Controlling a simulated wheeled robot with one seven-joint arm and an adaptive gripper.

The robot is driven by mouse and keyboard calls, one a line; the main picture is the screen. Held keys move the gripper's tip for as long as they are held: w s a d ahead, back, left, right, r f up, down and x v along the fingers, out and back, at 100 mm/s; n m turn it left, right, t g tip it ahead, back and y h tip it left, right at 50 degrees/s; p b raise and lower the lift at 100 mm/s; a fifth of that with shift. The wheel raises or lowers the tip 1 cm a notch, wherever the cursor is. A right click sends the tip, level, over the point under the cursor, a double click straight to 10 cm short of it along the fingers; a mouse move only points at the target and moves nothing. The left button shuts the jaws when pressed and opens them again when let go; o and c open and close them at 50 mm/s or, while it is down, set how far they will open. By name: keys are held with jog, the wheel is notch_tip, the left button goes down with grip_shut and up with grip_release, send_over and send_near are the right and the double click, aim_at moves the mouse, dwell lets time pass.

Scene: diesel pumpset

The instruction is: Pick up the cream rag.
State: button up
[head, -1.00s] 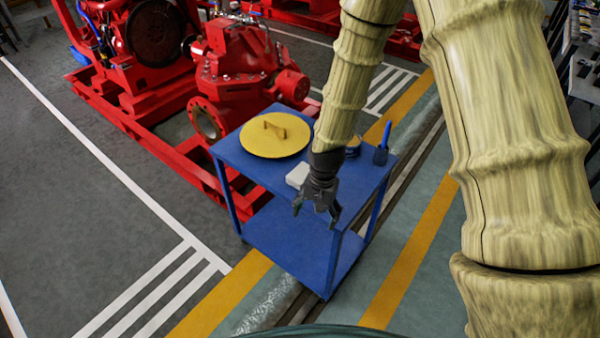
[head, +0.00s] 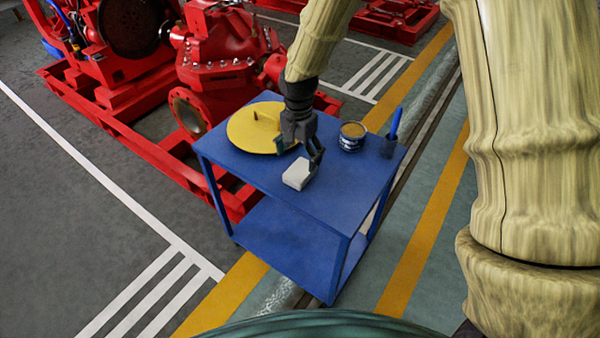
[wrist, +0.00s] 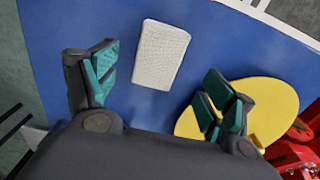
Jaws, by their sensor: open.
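The cream rag (head: 298,175) is a small pale folded block lying on the top of the blue cart (head: 335,207). In the wrist view the rag (wrist: 161,54) shows a woven texture and lies ahead of the gap between the fingers, nothing touching it. My gripper (head: 298,157) is open and empty, above the cart top and close to the rag. In the wrist view its green-padded fingers (wrist: 158,92) are spread wide. In the head view one finger hangs just right of the rag.
A yellow round lid with a handle (head: 250,128) lies left of the rag, close to my gripper. A tin (head: 352,137) and a dark cup with a blue item (head: 391,141) stand at the right. Red pump machinery (head: 225,60) is behind. The cart's front top is clear.

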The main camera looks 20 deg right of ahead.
aim_at(300, 169)
jog(key=shift+d+f, duration=0.15)
jog(key=shift+f, duration=3.1)
jog(key=c, duration=1.1)
